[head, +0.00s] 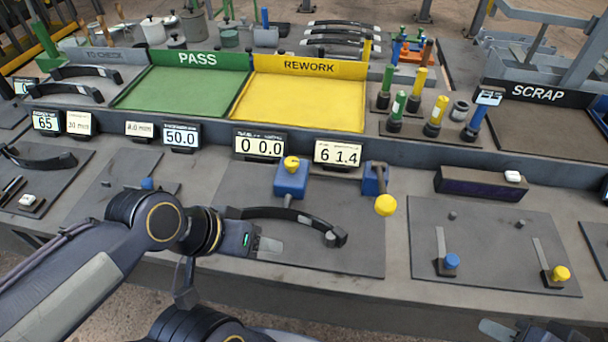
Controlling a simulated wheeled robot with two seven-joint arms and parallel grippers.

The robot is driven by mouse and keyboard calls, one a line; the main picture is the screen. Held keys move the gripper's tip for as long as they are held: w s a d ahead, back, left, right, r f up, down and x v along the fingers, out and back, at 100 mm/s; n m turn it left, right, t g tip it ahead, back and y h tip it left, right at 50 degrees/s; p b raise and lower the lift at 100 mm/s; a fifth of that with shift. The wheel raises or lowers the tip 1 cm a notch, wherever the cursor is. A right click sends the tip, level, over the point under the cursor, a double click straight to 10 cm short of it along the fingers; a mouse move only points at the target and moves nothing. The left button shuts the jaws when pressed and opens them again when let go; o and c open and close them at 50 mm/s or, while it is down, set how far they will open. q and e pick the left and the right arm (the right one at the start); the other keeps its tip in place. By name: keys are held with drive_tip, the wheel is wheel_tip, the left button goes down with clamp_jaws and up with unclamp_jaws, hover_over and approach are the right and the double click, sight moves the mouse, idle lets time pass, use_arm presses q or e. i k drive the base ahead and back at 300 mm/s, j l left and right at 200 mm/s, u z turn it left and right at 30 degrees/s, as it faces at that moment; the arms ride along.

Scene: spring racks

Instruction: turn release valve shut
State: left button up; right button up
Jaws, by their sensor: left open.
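Two blue blocks stand at the back of the middle grey plate. The left block (291,182) has a round yellow knob (291,162) on top. The right block (372,182) carries a lever ending in a yellow ball (386,205), which points toward the front. No label shows which one is the release valve. My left gripper (268,245) is open and empty, in front of the left block and apart from both blocks. Part of my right gripper (497,329) shows at the bottom edge; its jaws are mostly cut off.
A black curved leaf spring (295,216) lies on the middle plate, close beside my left gripper. Displays (338,152) stand behind the blocks. A green PASS tray (185,88) and yellow REWORK tray (300,100) lie beyond. Another plate at right holds blue (452,261) and yellow knobs (561,272).

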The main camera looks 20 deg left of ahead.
sight(291, 162)
drive_tip(key=j+u, duration=0.15)
drive_tip(key=u, duration=0.25)
drive_tip(key=k+j+u, duration=0.1)
drive_tip(key=u, duration=0.25)
drive_tip(key=j+u, duration=0.5)
drive_tip(key=u, duration=0.25)
